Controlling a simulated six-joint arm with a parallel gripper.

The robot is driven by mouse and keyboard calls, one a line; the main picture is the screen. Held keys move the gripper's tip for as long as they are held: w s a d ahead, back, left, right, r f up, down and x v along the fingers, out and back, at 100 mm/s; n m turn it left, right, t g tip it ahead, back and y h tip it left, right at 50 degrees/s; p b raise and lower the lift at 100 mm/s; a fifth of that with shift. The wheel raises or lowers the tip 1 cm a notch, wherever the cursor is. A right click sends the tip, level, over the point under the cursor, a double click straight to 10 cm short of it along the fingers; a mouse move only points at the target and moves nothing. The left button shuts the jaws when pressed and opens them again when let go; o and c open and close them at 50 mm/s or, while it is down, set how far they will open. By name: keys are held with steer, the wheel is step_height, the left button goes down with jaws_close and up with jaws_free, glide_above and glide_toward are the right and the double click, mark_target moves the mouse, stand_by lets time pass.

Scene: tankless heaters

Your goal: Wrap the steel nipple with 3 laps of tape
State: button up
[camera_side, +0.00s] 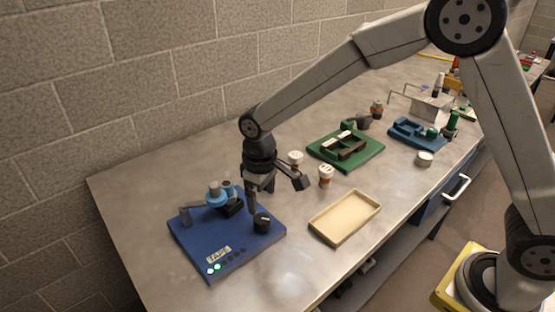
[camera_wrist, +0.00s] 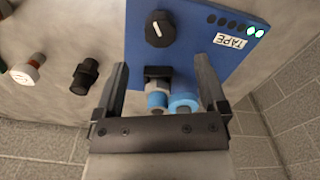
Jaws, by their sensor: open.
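The steel nipple (camera_wrist: 157,88) stands in a black holder (camera_wrist: 158,72) on the blue tape station (camera_wrist: 190,50), with a blue band around it. In the side view the nipple (camera_side: 229,186) is partly covered by the tape roll. The blue tape roll (camera_wrist: 184,103) is beside the nipple. A black knob (camera_wrist: 159,28) with a white mark sits on the station, and it also shows in the side view (camera_side: 262,222). My gripper (camera_wrist: 161,64) is open and empty. Its fingers are above the station, apart on either side of the nipple in the wrist view.
The station has a TAPE label (camera_side: 218,255) and a row of lamps, two lit green. A cream tray (camera_side: 345,217) and white-and-red jars (camera_side: 326,176) are to its right. Green (camera_side: 372,155) and blue (camera_side: 403,130) fixtures stand farther back. A brick wall borders the bench.

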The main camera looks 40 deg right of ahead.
mark_target(262, 219)
steer(key=shift+f, duration=0.15)
steer(key=shift+f, duration=3.8)
steer(key=shift+c, duration=0.2)
jaws_close()
steer(key=shift+r+m, duration=0.1)
steer(key=shift+m, duration=2.2)
steer(key=shift+o, duration=0.2)
jaws_free()
